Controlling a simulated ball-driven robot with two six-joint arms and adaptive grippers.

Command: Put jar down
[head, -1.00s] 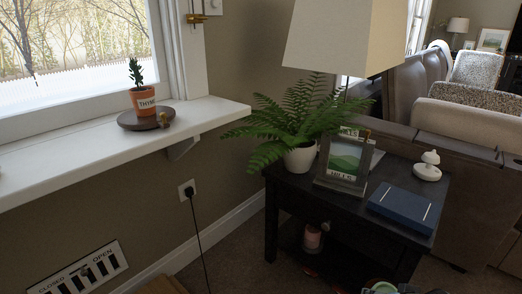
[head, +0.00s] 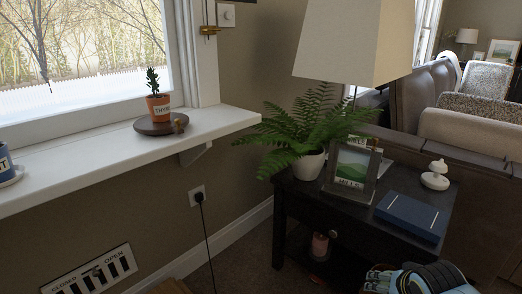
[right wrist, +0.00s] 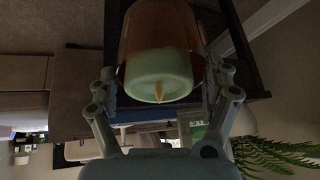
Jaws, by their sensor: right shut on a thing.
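In the right wrist view a jar (right wrist: 158,35) with amber-orange glass and a pale green candle-like filling with a small pointed tip sits between the fingers of my right gripper (right wrist: 162,82). The gripper is shut on it. In the head view part of my right arm shows at the bottom right edge; the held jar cannot be made out there. The dark side table (head: 290,203) stands just beyond that arm. Another small pinkish jar (head: 320,245) stands on the table's lower shelf. My left gripper is not in view.
A lamp shade (head: 355,40) hangs above. Bare top is narrow, mainly around the book. A sofa (head: 480,165) stands right.

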